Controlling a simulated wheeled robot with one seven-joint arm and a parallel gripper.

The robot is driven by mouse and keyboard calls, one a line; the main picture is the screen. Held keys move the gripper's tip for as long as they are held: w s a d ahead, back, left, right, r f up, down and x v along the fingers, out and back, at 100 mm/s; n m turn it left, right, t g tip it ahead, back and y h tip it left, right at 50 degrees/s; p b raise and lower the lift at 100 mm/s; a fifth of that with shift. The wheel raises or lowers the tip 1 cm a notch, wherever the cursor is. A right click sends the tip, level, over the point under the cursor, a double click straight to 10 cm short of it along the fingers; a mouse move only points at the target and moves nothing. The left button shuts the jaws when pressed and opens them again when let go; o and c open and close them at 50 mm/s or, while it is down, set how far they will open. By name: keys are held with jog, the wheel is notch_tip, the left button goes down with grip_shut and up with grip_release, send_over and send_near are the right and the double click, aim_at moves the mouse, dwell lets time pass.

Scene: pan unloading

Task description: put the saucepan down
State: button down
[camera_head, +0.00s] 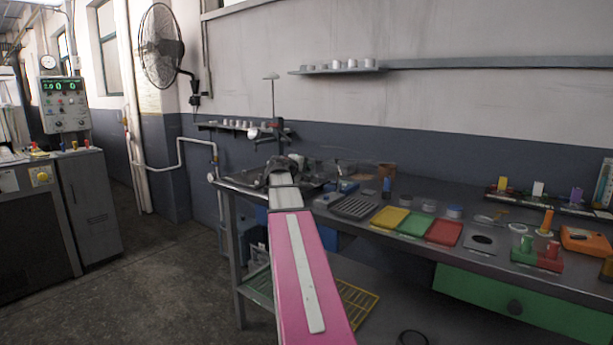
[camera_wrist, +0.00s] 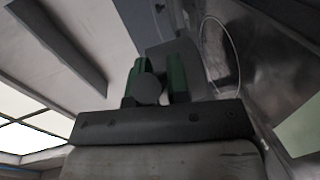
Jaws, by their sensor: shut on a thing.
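My gripper (camera_wrist: 157,78) shows in the wrist view with its two green-padded fingers close together. A grey rounded piece (camera_wrist: 146,90), seemingly the end of the saucepan's handle, sits at the fingers, and the gripper is shut on it. The rest of the saucepan cannot be clearly told from the grey surfaces around it. In the head view my arm reaches forward to the far left end of the workbench (camera_head: 470,258). The gripper there is small, dark and partly hidden by my arm, so I cannot tell whether the pan touches the bench.
On the bench right of my arm are a dark ribbed tray (camera_head: 354,208), yellow (camera_head: 390,217), green (camera_head: 415,222) and red (camera_head: 444,232) trays, and an orange box (camera_head: 586,241). A wall shelf (camera_head: 340,71) hangs above. Floor at left is clear.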

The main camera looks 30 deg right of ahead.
jog(key=shift+f, duration=1.35)
jog(key=shift+f, duration=0.1)
jog(key=c, duration=1.1)
grip_release()
jog(key=shift+a, duration=0.1)
jog(key=v, duration=1.2)
